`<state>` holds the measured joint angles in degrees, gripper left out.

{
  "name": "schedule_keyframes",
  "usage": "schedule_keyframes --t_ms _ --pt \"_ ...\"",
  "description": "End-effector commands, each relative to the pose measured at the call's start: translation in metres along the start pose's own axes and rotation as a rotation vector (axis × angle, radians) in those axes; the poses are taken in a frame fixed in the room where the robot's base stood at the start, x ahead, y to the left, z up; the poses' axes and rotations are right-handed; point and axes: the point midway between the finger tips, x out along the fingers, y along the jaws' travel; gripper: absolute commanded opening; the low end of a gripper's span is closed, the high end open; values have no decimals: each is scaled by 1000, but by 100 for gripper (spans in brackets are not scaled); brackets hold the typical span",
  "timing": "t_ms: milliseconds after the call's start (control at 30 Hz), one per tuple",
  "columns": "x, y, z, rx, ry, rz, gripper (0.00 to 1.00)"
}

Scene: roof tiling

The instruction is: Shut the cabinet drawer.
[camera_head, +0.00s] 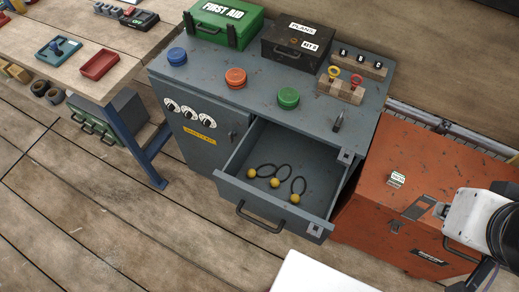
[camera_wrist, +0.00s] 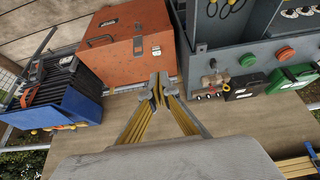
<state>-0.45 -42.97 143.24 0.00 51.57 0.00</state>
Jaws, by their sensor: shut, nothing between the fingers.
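The grey cabinet (camera_head: 215,88) stands in the middle of the head view. Its drawer (camera_head: 229,188) is pulled out, with a dark handle on its front. Several black rings with yellow balls (camera_head: 274,183) lie inside. In the wrist view the drawer (camera_wrist: 188,22) shows at the top, partly cut off, beside the cabinet body (camera_wrist: 215,62). My gripper (camera_wrist: 158,88) is shut and empty, apart from the drawer, in front of the orange chest in that view.
The orange chest (camera_head: 385,205) stands close to the drawer's right side. On the cabinet top are a green first aid case (camera_head: 225,22), a dark case (camera_head: 297,40) and coloured knobs. A blue bin (camera_wrist: 60,95) shows in the wrist view. Floor left of the drawer is clear.

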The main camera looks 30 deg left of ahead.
Motion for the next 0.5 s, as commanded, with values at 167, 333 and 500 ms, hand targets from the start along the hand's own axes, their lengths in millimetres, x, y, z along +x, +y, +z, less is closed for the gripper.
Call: schedule_keyframes --t_ms 167,333,500 --pt "3 -11 1 -43 -13 -23 0" --pt "13 -30 6 -121 -64 -60 0" --pt "26 -54 14 -220 -133 -97 0"
